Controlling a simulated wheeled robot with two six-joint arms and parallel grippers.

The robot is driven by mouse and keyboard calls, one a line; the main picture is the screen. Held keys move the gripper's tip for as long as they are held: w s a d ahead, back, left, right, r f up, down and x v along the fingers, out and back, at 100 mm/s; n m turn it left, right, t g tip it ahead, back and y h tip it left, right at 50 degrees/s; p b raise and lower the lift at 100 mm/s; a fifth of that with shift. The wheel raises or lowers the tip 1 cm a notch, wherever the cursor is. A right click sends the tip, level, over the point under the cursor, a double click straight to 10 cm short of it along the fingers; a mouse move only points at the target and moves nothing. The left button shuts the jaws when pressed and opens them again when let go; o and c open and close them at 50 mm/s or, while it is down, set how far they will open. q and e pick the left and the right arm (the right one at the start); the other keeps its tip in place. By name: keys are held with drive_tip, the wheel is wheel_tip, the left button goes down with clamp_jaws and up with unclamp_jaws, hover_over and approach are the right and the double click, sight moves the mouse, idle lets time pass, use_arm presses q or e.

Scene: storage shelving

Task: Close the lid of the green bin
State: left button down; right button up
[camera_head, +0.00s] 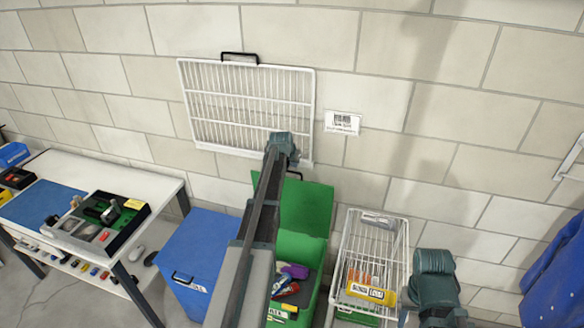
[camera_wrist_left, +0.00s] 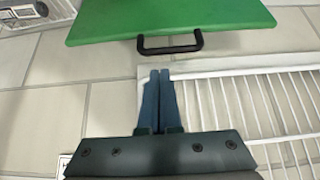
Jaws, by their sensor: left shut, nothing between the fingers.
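The green bin (camera_head: 303,246) stands on the floor with its lid (camera_head: 312,207) raised, tilted back towards the wall. The black handle (camera_head: 294,174) is on the lid's upper edge, partly hidden by my left arm. In the left wrist view, the green lid (camera_wrist_left: 170,20) fills the top and its black handle (camera_wrist_left: 170,46) hangs just beyond my fingertips. My left gripper (camera_wrist_left: 160,74) is shut and empty, apart from the handle. In the head view, its fingers are hidden behind my wrist. Only part of my right arm shows at the lower right; its gripper is not visible.
Several items (camera_head: 292,271) lie inside the bin. A closed blue bin (camera_head: 203,255) stands to its left and a white wire basket (camera_head: 400,240) to its right. A white wire lid (camera_head: 246,105) stands raised against the wall. A workbench (camera_head: 150,185) is at left.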

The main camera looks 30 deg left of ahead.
use_arm(q)
drive_tip(key=b+x, duration=0.2)
drive_tip(key=x, duration=0.2)
drive_tip(key=shift+w+f, duration=0.15)
drive_tip(key=shift+f, duration=0.1)
use_arm(e)
wheel_tip(320, 180, down, 4)
drive_tip(key=shift+r, duration=0.25)
use_arm(q)
drive_tip(key=shift+r, duration=0.1)
